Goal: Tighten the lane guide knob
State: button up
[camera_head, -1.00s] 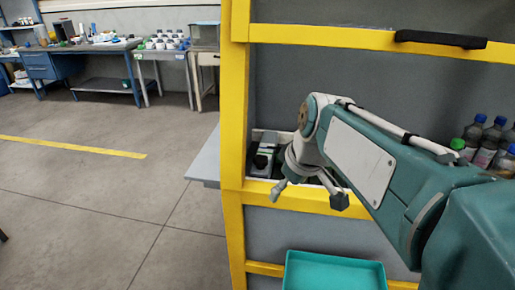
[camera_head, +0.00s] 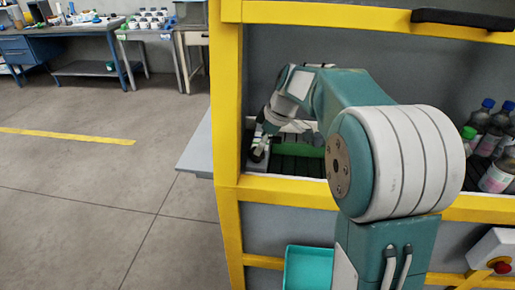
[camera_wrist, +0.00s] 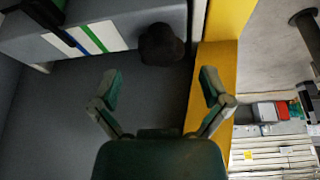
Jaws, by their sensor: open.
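A dark round knob (camera_wrist: 161,45) shows at the top middle of the wrist view, beside a grey housing (camera_wrist: 95,40) with green, white and blue stripes. My gripper (camera_wrist: 161,82) is open and empty. The knob lies beyond the gap between its fingertips and is apart from both. In the head view my gripper (camera_head: 260,147) is small, at the left end of the machine bay behind the yellow frame. The grey housing there is partly hidden by my arm, and I cannot clearly tell the knob from the fingers.
A yellow frame post (camera_head: 227,110) stands just left of my gripper, and a yellow rail (camera_head: 290,191) runs below the bay. Bottles (camera_head: 490,135) stand at the right. A teal tray (camera_head: 308,268) is below. An emergency-stop box (camera_head: 492,255) is at the lower right.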

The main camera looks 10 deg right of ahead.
jog(key=shift+x, duration=1.35)
jog(key=c, duration=1.1)
jog(key=shift+c, duration=0.2)
